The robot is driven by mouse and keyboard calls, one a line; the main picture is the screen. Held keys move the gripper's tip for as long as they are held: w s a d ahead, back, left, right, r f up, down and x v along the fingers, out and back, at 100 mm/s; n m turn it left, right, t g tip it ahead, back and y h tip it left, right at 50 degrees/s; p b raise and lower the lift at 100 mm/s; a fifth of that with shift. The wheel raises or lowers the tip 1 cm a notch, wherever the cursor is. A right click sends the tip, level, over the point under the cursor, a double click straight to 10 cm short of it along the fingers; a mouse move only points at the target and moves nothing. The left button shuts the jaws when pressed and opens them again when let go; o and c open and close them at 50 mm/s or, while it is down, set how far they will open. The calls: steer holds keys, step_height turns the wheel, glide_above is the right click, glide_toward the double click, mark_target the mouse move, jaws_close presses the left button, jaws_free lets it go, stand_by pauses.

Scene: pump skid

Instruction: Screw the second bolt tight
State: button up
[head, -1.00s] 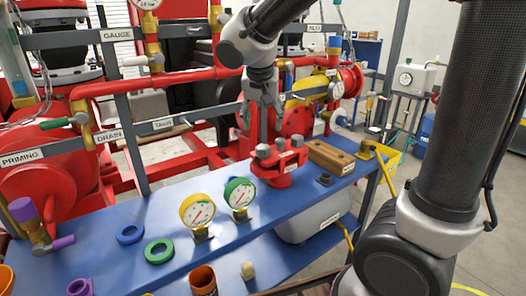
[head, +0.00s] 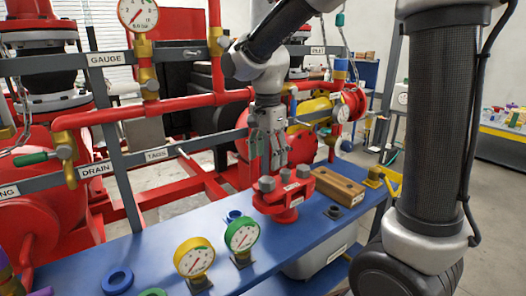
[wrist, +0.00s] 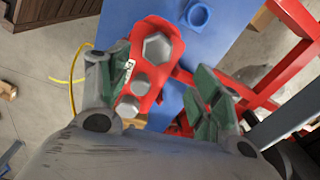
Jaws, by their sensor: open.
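A red flange fixture (head: 287,203) stands on the blue bench and carries grey hex-headed bolts. One bolt head (head: 267,184) is at its left and another (head: 303,171) at its right rear. In the wrist view, a large bolt head (wrist: 157,46) stands nearest the camera, with smaller heads (wrist: 140,84) and (wrist: 128,105) beyond. I cannot tell which is the second bolt. My gripper (head: 268,164) is open, pointing down just above or behind the fixture. In the wrist view its green-padded fingers (wrist: 158,72) are spread apart, with nothing held between them.
A wooden block (head: 338,185) lies right of the fixture on the blue bench (head: 222,276). A yellow gauge (head: 194,258) and a green gauge (head: 242,234) stand in front. A blue ring (head: 117,280) lies at left. Red pipes (head: 190,103) and grey rails run behind.

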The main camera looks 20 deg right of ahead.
mark_target(267, 180)
steer(key=shift+s+a+f+m, duration=0.15)
steer(key=shift+s+a+m, duration=0.05)
steer(key=shift+s+m, duration=0.25)
step_height(267, 180, down, 8)
steer(key=shift+r, duration=0.25)
steer(key=c, duration=1.1)
steer(key=o, duration=0.3)
steer(key=c, duration=0.3)
steer(key=m, duration=0.4)
steer(key=shift+m, duration=0.25)
steer(key=shift+c, duration=0.2)
steer(key=m, duration=0.3)
steer(key=shift+m, duration=0.3)
steer(key=m, duration=0.6)
steer(key=shift+m, duration=0.4)
